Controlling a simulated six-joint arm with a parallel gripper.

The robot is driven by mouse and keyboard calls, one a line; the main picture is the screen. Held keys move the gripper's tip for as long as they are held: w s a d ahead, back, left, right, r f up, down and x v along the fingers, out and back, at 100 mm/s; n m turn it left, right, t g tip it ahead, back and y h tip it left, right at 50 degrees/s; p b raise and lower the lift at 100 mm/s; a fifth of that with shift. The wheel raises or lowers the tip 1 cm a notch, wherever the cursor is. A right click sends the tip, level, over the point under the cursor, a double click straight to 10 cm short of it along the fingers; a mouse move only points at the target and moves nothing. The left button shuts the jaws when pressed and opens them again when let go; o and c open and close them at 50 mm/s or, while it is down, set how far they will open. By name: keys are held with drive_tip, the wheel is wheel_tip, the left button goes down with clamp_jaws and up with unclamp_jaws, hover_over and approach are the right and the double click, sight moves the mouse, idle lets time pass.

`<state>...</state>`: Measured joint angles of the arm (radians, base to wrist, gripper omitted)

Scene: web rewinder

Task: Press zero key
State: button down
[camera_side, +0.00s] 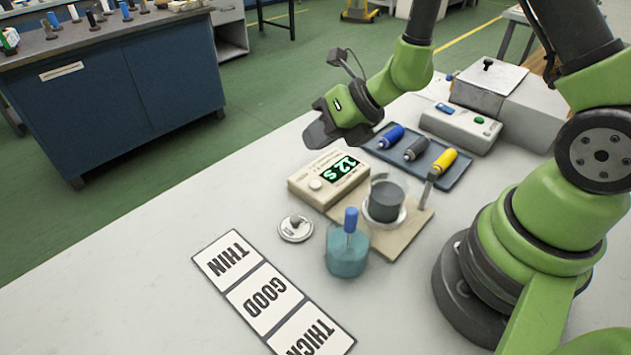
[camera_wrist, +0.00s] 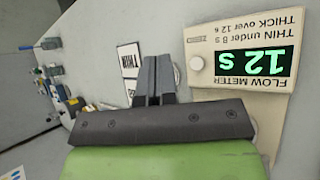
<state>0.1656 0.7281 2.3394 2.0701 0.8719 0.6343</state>
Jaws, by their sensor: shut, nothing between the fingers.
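The flow meter (camera_side: 330,178) is a cream box with a green display reading 12 s. In the wrist view the meter (camera_wrist: 243,28) is upside down, and the round key (camera_wrist: 197,63) lies just right of the fingertips. My gripper (camera_side: 312,138) hangs above and behind the meter, apart from it. Its dark fingers are together and empty in the wrist view (camera_wrist: 157,60).
A cup of grey liquid (camera_side: 384,199) stands on a board beside the meter. A beaker of teal liquid (camera_side: 346,255) and a round metal lid (camera_side: 296,228) are in front. THIN, GOOD and THICK cards (camera_side: 264,297) lie nearer. A tray (camera_side: 459,180) holds coloured bottles.

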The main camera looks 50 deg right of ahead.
sight(317, 181)
drive_tip(key=shift+f, duration=2.85)
drive_tip(key=shift+f, duration=0.15)
drive_tip(key=shift+f, duration=0.25)
drive_tip(key=shift+f, duration=0.35)
idle(0.6)
drive_tip(key=shift+r, duration=0.75)
drive_tip(key=shift+r, duration=0.15)
drive_tip(key=shift+r, duration=2.4)
